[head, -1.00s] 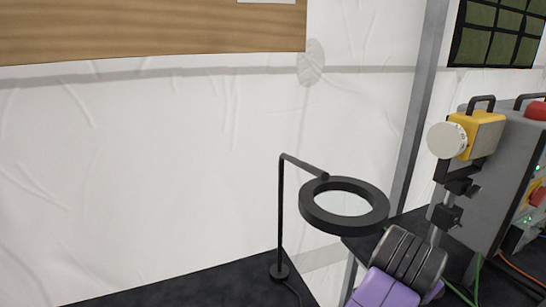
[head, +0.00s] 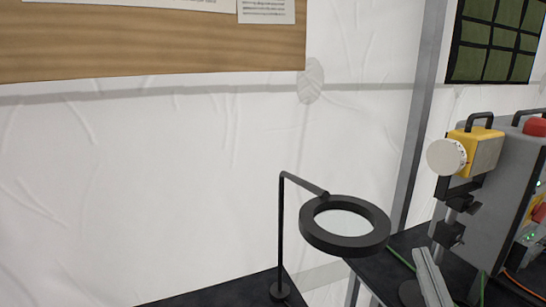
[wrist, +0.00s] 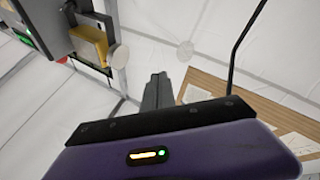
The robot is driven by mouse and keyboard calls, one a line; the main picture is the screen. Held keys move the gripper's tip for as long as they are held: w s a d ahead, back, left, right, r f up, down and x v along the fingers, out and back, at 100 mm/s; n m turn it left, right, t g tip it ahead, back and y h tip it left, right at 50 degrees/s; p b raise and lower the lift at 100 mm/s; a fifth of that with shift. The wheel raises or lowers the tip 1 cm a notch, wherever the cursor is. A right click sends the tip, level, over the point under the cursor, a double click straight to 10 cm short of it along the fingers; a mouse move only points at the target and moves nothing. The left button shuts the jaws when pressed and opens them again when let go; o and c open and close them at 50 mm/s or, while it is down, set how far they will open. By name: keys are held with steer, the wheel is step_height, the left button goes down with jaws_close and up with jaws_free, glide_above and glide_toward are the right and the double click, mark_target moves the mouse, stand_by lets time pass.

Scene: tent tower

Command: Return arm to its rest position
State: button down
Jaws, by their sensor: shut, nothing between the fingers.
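My gripper (wrist: 158,78) shows in the wrist view beyond its purple housing, with its two dark fingers together and nothing between them. In the head view the tips of my gripper (head: 424,255) rise at the lower right, in front of the dark table and below the grey cabinet. The rest of my arm is outside the head view.
A black ring lamp (head: 345,244) on a thin stand is left of my gripper. A grey cabinet (head: 506,190) with a yellow box (head: 475,152) and white disc stands at right. A wooden board (head: 150,45) hangs on the white tent wall (head: 150,180).

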steer(key=s+a+f+m+g, duration=0.1)
steer(key=s+f+g, duration=0.1)
steer(key=s+f, duration=0.5)
steer(key=s+a+f+m+g, duration=0.1)
steer(key=s+f+g, duration=0.2)
steer(key=s+f, duration=0.4)
steer(key=s+a+f+m+g+y, duration=0.1)
steer(key=s+f, duration=0.6)
steer(key=s, duration=1.3)
steer(key=shift+a+g, duration=0.55)
steer(key=shift+g, duration=0.15)
